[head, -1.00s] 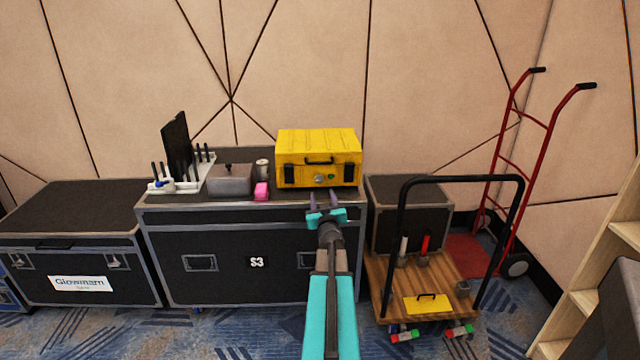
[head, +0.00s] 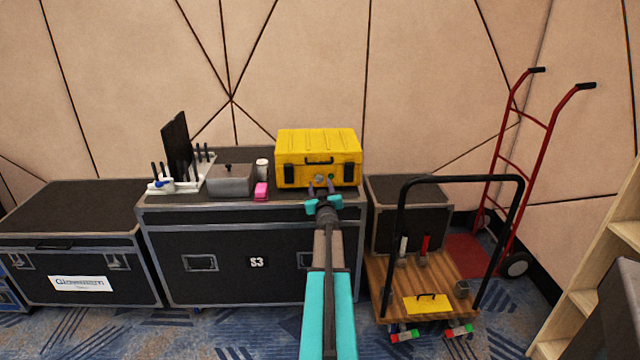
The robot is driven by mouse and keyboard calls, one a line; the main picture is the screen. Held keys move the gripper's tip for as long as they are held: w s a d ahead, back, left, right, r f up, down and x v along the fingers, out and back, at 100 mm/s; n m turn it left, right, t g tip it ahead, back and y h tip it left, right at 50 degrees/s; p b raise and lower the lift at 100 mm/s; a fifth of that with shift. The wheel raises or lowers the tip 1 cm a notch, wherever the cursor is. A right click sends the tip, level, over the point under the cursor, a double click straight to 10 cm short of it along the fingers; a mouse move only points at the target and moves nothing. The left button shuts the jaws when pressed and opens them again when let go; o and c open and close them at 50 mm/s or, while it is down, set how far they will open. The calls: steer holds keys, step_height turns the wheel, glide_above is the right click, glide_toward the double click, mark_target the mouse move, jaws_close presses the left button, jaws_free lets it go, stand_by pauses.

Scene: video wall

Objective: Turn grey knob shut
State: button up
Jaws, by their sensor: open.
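A yellow case (head: 318,147) stands on the black flight case (head: 228,277) marked S3. A small grey knob (head: 319,178) sits on the lower front of the yellow case, with a small green spot just to its right. My gripper (head: 321,187) points at the knob from the front. Its two dark fingers are open and their tips reach up to the knob, partly hiding the area around it. I cannot tell whether the fingers touch the knob.
A wooden platform cart (head: 385,285) with a black handle and a red hand truck (head: 548,125) are at the right.

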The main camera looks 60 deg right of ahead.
mark_target(319, 178)
steer(key=shift+x, duration=1.2)
steer(key=shift+c, duration=0.3)
steer(key=c, duration=1)
